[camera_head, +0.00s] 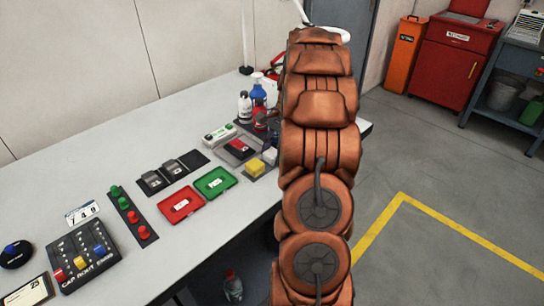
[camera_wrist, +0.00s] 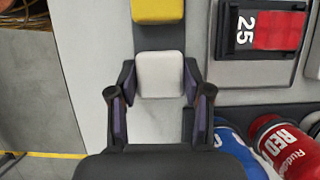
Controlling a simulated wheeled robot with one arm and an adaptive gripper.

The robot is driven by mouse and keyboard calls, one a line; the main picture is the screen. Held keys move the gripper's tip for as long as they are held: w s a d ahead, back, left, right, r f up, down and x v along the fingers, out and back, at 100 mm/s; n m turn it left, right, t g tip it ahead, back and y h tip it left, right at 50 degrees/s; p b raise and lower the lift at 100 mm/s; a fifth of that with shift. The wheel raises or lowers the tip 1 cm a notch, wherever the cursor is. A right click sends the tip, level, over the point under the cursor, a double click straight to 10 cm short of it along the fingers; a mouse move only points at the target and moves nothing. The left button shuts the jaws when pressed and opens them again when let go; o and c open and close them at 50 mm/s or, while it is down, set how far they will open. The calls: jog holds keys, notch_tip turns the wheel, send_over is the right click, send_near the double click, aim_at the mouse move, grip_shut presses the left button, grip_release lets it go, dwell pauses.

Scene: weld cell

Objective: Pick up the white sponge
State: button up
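The white sponge (camera_wrist: 160,75) lies just ahead of my gripper in the wrist view. It also shows in the head view (camera_head: 270,156), beside the arm on the table. My gripper (camera_wrist: 160,88) has its two fingers spread, one on each side of the sponge. The fingertips overlap its left and right edges in the picture; I cannot tell whether they touch it. In the head view the gripper is hidden behind my arm. A yellow sponge (camera_wrist: 158,10) lies beyond the white one, with a small gap; it also shows in the head view (camera_head: 255,167).
A unit with a red panel marked 25 (camera_wrist: 270,30) is right of the sponge. Red (camera_wrist: 285,145) and blue (camera_wrist: 235,138) bottles are close to the right finger. Red (camera_head: 181,205) and green (camera_head: 215,182) trays lie on the table (camera_head: 110,165). Floor lies left in the wrist view.

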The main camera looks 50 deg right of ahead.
aim_at(270, 154)
jog(key=c, duration=0.3)
jog(key=shift+r+b, duration=0.45)
jog(key=shift+r, duration=1.3)
jog(key=s+a, duration=0.2)
jog(key=s, duration=0.2)
jog(key=s+a+r+b, duration=0.1)
jog(key=s+a, duration=0.1)
jog(key=s, duration=0.3)
jog(key=s+a+b, duration=0.1)
jog(key=s+a, duration=0.2)
jog(key=s, duration=0.2)
jog(key=shift+s+a+r, duration=0.1)
jog(key=shift+s+r, duration=0.05)
jog(key=shift+r, duration=0.1)
